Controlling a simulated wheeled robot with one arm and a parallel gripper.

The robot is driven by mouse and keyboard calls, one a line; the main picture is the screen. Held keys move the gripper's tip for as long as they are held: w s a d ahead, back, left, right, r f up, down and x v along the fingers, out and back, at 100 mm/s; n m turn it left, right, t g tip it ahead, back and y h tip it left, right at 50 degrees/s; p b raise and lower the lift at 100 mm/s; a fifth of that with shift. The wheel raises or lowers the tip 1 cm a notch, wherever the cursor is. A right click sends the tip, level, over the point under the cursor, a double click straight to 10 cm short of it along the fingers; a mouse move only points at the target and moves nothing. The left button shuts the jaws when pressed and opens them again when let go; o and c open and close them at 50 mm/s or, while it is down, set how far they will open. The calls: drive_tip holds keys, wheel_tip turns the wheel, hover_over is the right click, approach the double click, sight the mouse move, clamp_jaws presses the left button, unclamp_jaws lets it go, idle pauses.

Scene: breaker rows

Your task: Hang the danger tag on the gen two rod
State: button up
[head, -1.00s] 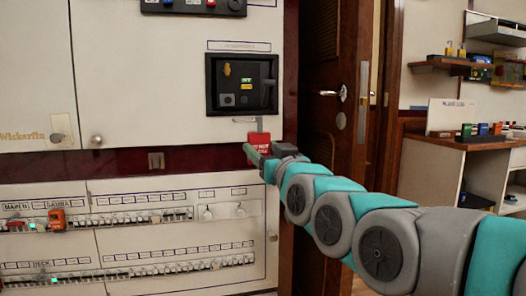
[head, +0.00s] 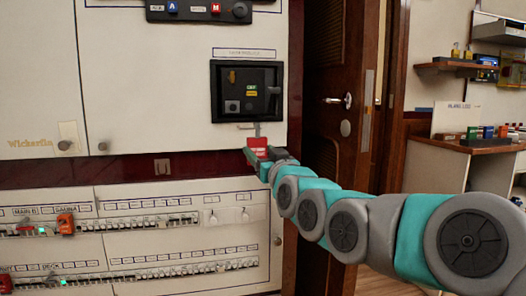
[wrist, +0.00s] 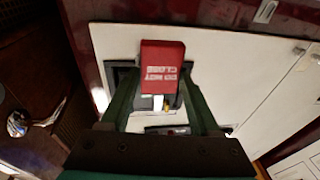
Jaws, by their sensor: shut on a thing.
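The danger tag (head: 258,146) is a small red plate. In the wrist view the tag (wrist: 162,62) shows white lettering, upside down, reading "DO NOT CLOSE". My gripper (head: 257,156) is shut on its lower part. In the wrist view the two green fingers of my gripper (wrist: 162,88) flank it. A small grey rod with a crossbar (head: 256,128) is on the cabinet front just under a black breaker unit (head: 227,107). The tag is just below this rod in the head view. I cannot tell whether they touch. The label above the unit is unreadable.
Below are breaker rows (head: 150,222) with an orange clip (head: 65,223), and two small white hooks (head: 213,219). A dark wooden door with a handle (head: 338,100) stands right of the cabinet. A desk with a shelf (head: 455,67) is further right.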

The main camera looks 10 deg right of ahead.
drive_tip(key=w+p, duration=0.1)
drive_tip(key=w, duration=0.1)
drive_tip(key=w+p, duration=0.1)
drive_tip(key=w, duration=0.2)
drive_tip(key=w+f, duration=0.1)
drive_tip(key=w, duration=0.2)
drive_tip(key=shift+w+p, duration=0.15)
drive_tip(key=shift+p, duration=0.25)
drive_tip(key=shift+f, duration=0.1)
idle(0.4)
drive_tip(key=o, duration=1.4)
drive_tip(key=shift+o, duration=0.2)
